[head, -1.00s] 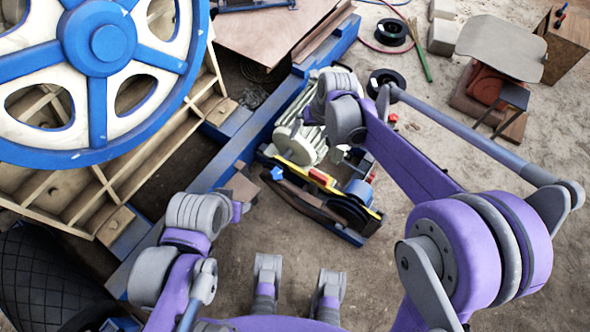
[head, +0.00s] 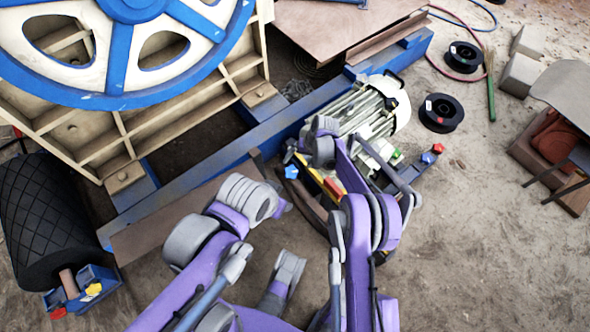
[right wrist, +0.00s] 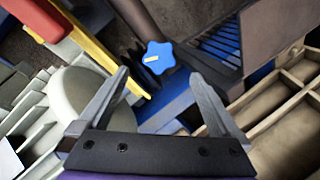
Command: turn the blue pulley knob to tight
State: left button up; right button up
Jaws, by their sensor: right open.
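The blue star-shaped pulley knob (head: 291,171) shows in the head view at the left end of the yellow-edged motor mount, just below my right wrist. In the right wrist view the knob (right wrist: 154,57) has a pale mark on its face. My right gripper (right wrist: 157,76) is open and empty. The knob appears just beyond its fingertips, roughly centred between them, with no clear contact. In the head view my right gripper (head: 302,152) is partly hidden by its own wrist. My left arm's wrist is left of the mount; its fingers are hidden.
The big blue-and-white wheel (head: 120,60) fills the upper left.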

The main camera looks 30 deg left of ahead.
aim_at(292, 171)
jog(key=b+x, duration=0.1)
jog(key=x, duration=0.6)
jog(key=shift+a+f, duration=0.1)
jog(key=shift+f, duration=0.2)
jog(key=c, duration=1.4)
